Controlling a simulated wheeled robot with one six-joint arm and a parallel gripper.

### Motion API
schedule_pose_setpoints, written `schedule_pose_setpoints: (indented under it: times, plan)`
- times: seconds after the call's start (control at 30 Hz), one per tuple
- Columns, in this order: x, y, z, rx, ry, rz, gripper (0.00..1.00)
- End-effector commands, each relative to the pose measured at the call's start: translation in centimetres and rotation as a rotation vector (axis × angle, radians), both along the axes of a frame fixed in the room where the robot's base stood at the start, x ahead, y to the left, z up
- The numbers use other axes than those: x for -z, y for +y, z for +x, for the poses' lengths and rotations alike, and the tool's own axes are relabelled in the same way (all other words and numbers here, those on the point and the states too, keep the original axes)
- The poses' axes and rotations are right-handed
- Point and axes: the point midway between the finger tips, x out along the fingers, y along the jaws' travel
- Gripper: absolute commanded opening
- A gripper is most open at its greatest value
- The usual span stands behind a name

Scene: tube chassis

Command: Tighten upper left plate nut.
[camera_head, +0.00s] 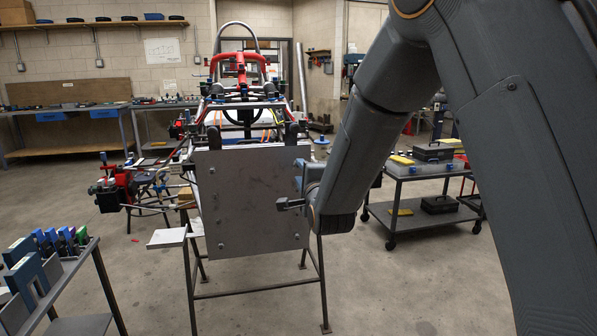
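The grey metal plate (250,215) stands upright on the front of the tube chassis, facing me. Small nuts show along its left edge, with the upper left nut (212,170) near the top corner, a middle one (215,208) and a lower one (220,246). My gripper (282,204) is in front of the plate's right side, at mid height, pointing left. It is well to the right of and lower than the upper left nut. Its fingers are too small and edge-on to tell open from shut. My arm hides part of the right side.
The chassis frame with red tubes (238,62) rises behind the plate on a dark stand (258,291). A grey cart (425,172) with cases is at right. The floor in front is clear.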

Motion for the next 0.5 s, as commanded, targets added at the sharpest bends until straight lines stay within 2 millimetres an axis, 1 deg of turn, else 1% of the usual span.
schedule_pose_setpoints:
  times: [0.03,0.1,0.2,0.3,0.5]
  plan:
    - [0.0,-0.2,-0.8,0.0,0.0,0.0,0.33]
    - [0.0,-0.5,-1.7,0.0,0.0,0.0,0.33]
    - [0.0,-0.8,-2.7,0.0,0.001,0.0,0.33]
    - [0.1,-0.9,-3.2,0.0,0.001,0.0,0.33]
    - [0.0,-1.0,-3.3,0.0,0.0,0.0,0.33]
